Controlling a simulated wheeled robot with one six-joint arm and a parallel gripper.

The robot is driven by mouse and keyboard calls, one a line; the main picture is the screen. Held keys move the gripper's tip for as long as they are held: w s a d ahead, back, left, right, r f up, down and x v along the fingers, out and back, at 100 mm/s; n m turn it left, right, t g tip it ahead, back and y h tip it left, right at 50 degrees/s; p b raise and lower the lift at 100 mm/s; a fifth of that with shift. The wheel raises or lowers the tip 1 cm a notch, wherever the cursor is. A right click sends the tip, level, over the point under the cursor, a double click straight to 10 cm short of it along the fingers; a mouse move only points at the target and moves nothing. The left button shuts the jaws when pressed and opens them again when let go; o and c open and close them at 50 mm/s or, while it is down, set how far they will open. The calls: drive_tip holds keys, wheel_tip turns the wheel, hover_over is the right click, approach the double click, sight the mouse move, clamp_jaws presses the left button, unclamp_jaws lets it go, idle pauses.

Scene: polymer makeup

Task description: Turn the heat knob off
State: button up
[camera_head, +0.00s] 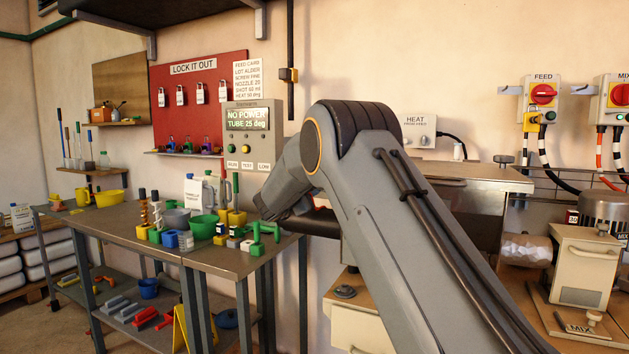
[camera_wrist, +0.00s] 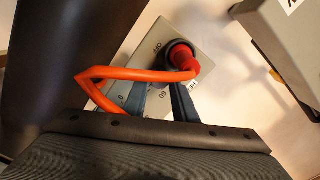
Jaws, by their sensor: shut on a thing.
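In the wrist view, a pale plate (camera_wrist: 205,62) carries printed marks, among them OFF and 60. A red piece with a dark round base (camera_wrist: 182,57) stands on it, right of OFF. An orange cable-like loop (camera_wrist: 130,75) runs from the red piece to the left and back. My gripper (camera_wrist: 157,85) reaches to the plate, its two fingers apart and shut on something. In the head view my arm hides the gripper.
A HEAT box (camera_head: 417,131) with a black cable is on the wall behind my arm. A display (camera_head: 250,127) reads NO POWER. A bench (camera_head: 215,262) with bowls and tools stands left. Right are a FEED switch (camera_head: 543,94) and a MIX machine (camera_head: 583,268).

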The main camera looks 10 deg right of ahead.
drive_tip(key=shift+f+n+p, duration=0.15)
drive_tip(key=shift+n+p, duration=0.3)
drive_tip(key=shift+n, duration=0.15)
drive_tip(key=o, duration=1)
drive_tip(key=shift+a, duration=0.1)
drive_tip(key=shift+o, duration=0.2)
drive_tip(key=shift+s, duration=0.15)
drive_tip(key=v, duration=0.7)
drive_tip(key=shift+s+a+b, duration=0.2)
drive_tip(key=shift+s+b, duration=0.05)
drive_tip(key=shift+b, duration=0.2)
